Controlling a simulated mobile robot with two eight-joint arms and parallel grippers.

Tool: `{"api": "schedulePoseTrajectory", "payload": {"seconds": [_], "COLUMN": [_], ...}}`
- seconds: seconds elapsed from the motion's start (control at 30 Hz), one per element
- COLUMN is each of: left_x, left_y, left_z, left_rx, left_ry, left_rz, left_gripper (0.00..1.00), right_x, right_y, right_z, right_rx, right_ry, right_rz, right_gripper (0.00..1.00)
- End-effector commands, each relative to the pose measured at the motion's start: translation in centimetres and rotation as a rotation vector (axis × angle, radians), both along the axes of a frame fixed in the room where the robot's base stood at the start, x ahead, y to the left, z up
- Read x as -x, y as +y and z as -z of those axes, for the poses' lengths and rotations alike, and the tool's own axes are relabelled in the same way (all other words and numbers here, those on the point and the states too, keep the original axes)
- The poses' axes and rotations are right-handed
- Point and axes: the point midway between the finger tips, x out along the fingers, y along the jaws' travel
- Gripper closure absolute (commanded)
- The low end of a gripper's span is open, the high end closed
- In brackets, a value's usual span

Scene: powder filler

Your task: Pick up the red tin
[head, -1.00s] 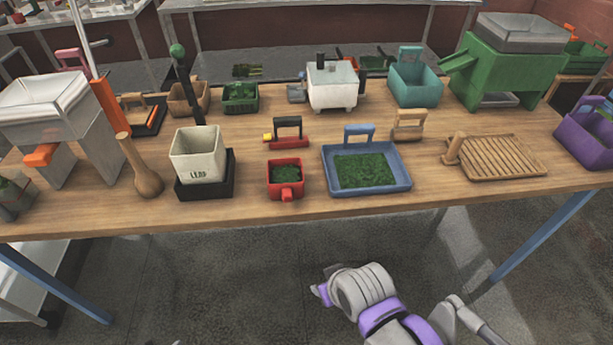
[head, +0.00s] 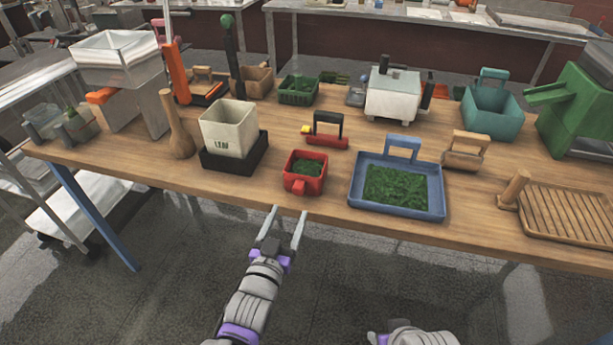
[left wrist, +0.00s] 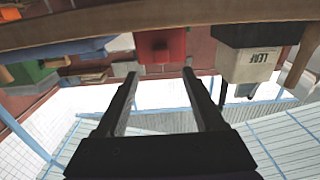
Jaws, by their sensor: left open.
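The red tin (head: 305,174) is a small open box filled with green leaf, with a red handle at its front. It stands near the front edge of the wooden table. In the left wrist view the red tin (left wrist: 161,46) shows beyond the fingers, roughly centred between them. My left gripper (head: 288,211) is open and empty. Its two fingers point at the tin from just in front of the table edge, apart from it. The left gripper also shows open in the left wrist view (left wrist: 160,73).
A white box marked LEAF (head: 230,128) on a black base (head: 234,154) stands left of the tin. A blue tray (head: 398,209) of green leaf is close on its right. A red tool with a black handle (head: 327,134) lies behind. A wooden bat (head: 177,128) stands farther left.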

Motion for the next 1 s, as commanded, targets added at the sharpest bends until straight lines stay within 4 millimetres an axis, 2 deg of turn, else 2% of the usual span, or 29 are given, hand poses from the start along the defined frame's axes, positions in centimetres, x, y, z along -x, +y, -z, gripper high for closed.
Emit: {"api": "schedulePoseTrajectory", "payload": {"seconds": [0.1, 0.37, 0.63, 0.93, 0.97, 1.0], "left_x": [-2.0, -4.0, -7.7, -8.4, -8.3, -8.3], "left_y": [-0.6, -1.3, -2.5, -2.7, -2.7, -2.7], "left_z": [-0.1, -0.1, -0.3, -0.3, -0.3, -0.3], "left_rx": [-0.001, -0.001, -0.001, -0.001, -0.001, -0.001], "left_ry": [0.001, 0.003, 0.004, 0.004, 0.004, 0.004], "left_rz": [-0.001, -0.001, -0.002, -0.002, -0.002, -0.002], "left_gripper": [0.3, 0.3, 0.3, 0.3, 0.32, 0.39], "right_x": [0.0, 0.0, 0.0, 0.0, 0.0, 0.0], "right_y": [0.0, 0.0, 0.0, 0.0, 0.0, 0.0], "right_z": [0.0, -0.1, -0.2, -0.2, -0.2, -0.2], "right_rx": [0.0, 0.0, 0.0, 0.0, 0.0, 0.0], "right_ry": [0.0, 0.0, -0.001, -0.001, -0.001, -0.001], "right_rz": [0.0, 0.0, 0.0, 0.0, 0.0, 0.0], "right_gripper": [0.5, 0.5, 0.5, 0.5, 0.5, 0.5]}}
